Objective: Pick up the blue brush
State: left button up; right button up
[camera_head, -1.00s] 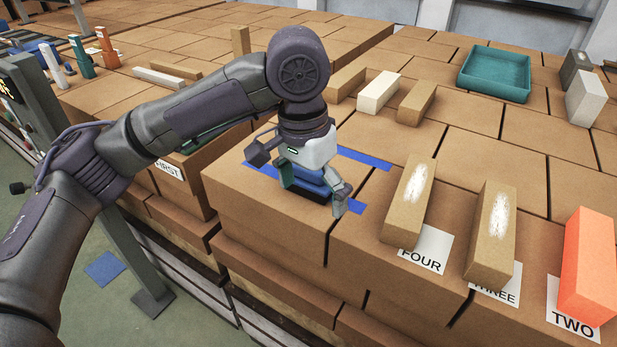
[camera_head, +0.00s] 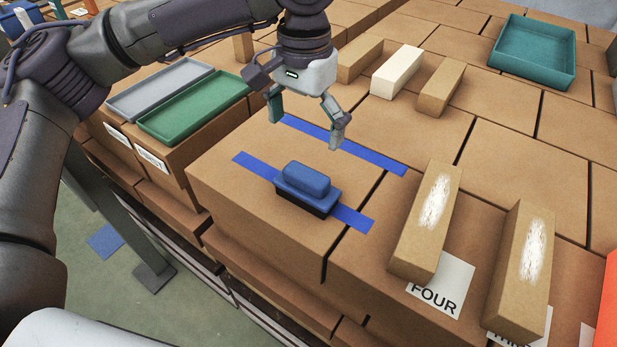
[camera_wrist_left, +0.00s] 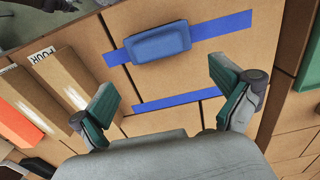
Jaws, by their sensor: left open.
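The blue brush (camera_head: 306,184) has a blue top and a dark base. It rests on the near strip of blue tape on the brown block surface. In the left wrist view the brush (camera_wrist_left: 160,44) lies beyond the fingertips, toward the top of the picture. My left gripper (camera_head: 305,127) is open and empty, raised above and behind the brush in the head view, apart from it. Its two green-padded fingers (camera_wrist_left: 166,92) also show spread in the left wrist view. My right gripper is not seen.
Brown blocks with white patches (camera_head: 428,222) stand to the right, one at a FOUR label (camera_head: 440,290). Green (camera_head: 193,107) and grey (camera_head: 160,88) trays lie at left. A white block (camera_head: 397,72) and a teal bin (camera_head: 535,52) are farther back. The surface around the brush is clear.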

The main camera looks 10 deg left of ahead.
pick_arm(q)
send_over(307, 172)
jog(key=f, duration=0.4)
jog(key=shift+s+a+f, duration=0.1)
jog(key=shift+a, duration=0.1)
jog(key=shift+f, duration=0.3)
notch_tip(307, 172, down, 3)
jog(key=shift+d+r+p, duration=0.1)
jog(key=shift+r+p, duration=0.1)
jog(key=shift+p, duration=0.75)
notch_tip(307, 172, down, 2)
jog(key=shift+f, duration=0.35)
jog(key=c, duration=1)
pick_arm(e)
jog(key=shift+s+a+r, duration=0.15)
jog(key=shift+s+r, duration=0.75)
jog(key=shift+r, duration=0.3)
pick_arm(q)
jog(key=shift+r, duration=0.1)
